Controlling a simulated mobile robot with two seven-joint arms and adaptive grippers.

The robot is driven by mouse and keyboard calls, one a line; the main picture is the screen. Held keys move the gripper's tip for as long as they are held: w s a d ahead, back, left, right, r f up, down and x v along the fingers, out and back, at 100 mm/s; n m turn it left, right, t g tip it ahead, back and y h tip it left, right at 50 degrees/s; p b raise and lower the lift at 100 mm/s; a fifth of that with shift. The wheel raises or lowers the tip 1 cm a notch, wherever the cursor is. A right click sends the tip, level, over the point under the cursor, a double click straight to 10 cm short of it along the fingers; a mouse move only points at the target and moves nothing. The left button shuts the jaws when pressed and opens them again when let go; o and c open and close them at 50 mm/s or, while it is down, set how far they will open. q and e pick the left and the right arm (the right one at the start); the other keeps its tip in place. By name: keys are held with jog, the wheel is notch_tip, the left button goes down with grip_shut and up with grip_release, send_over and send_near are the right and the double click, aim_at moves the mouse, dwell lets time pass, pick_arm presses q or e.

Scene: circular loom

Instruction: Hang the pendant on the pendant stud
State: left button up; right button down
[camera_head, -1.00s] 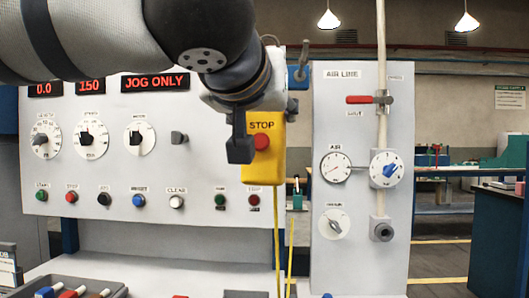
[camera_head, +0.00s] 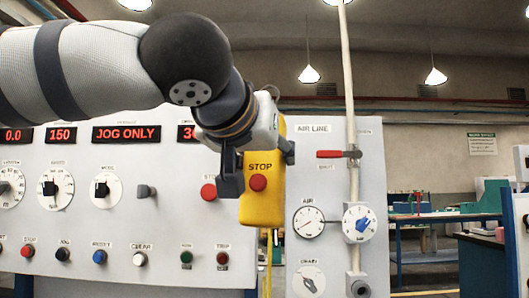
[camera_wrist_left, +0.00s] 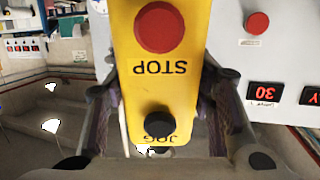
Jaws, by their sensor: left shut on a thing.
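The yellow pendant (camera_head: 262,208) with a red STOP button hangs upright from my left gripper (camera_head: 258,140), in front of the panel's right edge. My left gripper is shut on the pendant, with fingers on both sides of it. In the left wrist view the pendant (camera_wrist_left: 165,75) fills the middle, its STOP and JOG lettering upside down, between the fingertips (camera_wrist_left: 160,108). A grey peg (camera_head: 146,191) sticks out of the panel left of the pendant; I cannot tell whether it is the pendant stud. The blue bracket seen earlier is hidden. My right gripper is out of view.
The grey control panel (camera_head: 70,200) has dials, buttons and red displays. Right of the pendant stands the air line panel (camera_head: 372,180) with a red-handled valve (camera_head: 330,154), a gauge (camera_head: 308,222) and a blue knob (camera_head: 360,223). A blue workbench (camera_head: 425,218) stands behind.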

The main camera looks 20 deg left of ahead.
pick_arm(q)
jog(key=shift+w+a+f, duration=0.1)
jog(key=shift+w+a, duration=0.15)
jog(key=shift+w, duration=0.6)
jog(key=shift+w+a, duration=0.2)
jog(key=shift+w, duration=0.6)
jog(key=w, duration=0.2)
jog(key=w+a+f, duration=0.1)
jog(key=shift+f, duration=0.1)
jog(key=shift+w, duration=0.1)
jog(key=o, duration=1.5)
